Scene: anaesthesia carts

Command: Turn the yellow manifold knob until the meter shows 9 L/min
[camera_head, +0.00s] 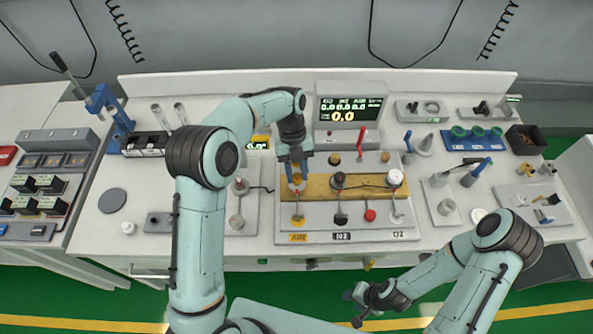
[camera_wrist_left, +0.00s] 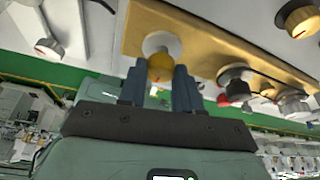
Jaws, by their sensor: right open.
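The yellow manifold knob (camera_wrist_left: 160,67) sits on a white round base on the tan manifold board (camera_head: 318,187). My left gripper (camera_head: 297,180) reaches down onto it from above. In the left wrist view the two fingers of my left gripper (camera_wrist_left: 160,88) are close on both sides of the knob, with no clear gap. The meter (camera_head: 351,109) behind the manifold shows 0.0 in large yellow digits, with smaller 0.0 readings above. My right gripper (camera_head: 358,300) is open and empty, low in front of the bench.
A dark knob (camera_head: 338,180) and a white knob (camera_head: 395,177) stand to the right on the same board. Several valves with yellow, black, red and white parts line the panel's front. A red lever (camera_head: 361,137) stands behind the board.

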